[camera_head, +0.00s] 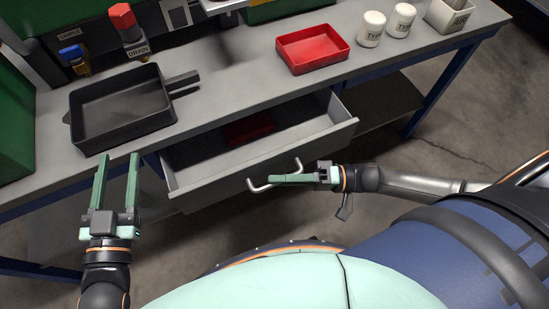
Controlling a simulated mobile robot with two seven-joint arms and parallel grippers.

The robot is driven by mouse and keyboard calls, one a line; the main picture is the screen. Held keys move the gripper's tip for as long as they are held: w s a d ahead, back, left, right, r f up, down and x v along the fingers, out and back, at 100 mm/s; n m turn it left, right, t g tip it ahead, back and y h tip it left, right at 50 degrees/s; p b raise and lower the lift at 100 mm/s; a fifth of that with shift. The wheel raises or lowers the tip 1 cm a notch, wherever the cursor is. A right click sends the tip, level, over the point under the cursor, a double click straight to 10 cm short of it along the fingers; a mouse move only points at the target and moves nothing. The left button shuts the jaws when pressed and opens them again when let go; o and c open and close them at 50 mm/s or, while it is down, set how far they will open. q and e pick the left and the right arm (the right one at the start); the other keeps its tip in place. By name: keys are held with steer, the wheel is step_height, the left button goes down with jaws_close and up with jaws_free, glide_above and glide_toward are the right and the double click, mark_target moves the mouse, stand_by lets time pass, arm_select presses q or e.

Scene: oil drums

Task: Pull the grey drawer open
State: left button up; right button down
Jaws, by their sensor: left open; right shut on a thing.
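The grey drawer (262,157) stands pulled out from under the workbench, and its inside shows. A dark red thing (250,129) lies inside toward the back. The drawer's bar handle (259,187) is on its front face. My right gripper (275,179) is at the handle, shut on it, and its fingers hide the handle's middle. My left gripper (119,157) is open and empty, its two green fingers pointing at the bench's front edge below the black pan.
On the grey workbench (226,90) are a black pan (120,108), a red tray (312,48), two white canisters (371,28) (401,20) and a light box (449,16). A red-capped DRAIN fitting (128,28) stands behind the pan. A blue bench leg (440,88) is at right.

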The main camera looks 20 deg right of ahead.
arm_select(q)
steer(key=s+f+n+g+y+p, duration=0.1)
steer(key=s+f+g, duration=0.3)
steer(key=f, duration=0.5)
steer(key=s+f+n+g+y+p, duration=0.1)
steer(key=s+f+g+p, duration=0.2)
steer(key=f, duration=0.5)
steer(key=shift+s+d+f+n+g, duration=0.15)
steer(key=shift+s+f+n+g, duration=0.3)
steer(key=shift+g, duration=0.55)
arm_select(e)
steer(key=s, duration=1.1)
steer(key=shift+s+d, duration=0.2)
steer(key=shift+d, duration=0.1)
arm_select(q)
steer(key=shift+s+r, duration=0.1)
arm_select(e)
steer(key=c, duration=0.9)
jaws_free()
steer(key=shift+s, duration=0.1)
steer(key=shift+a, duration=0.1)
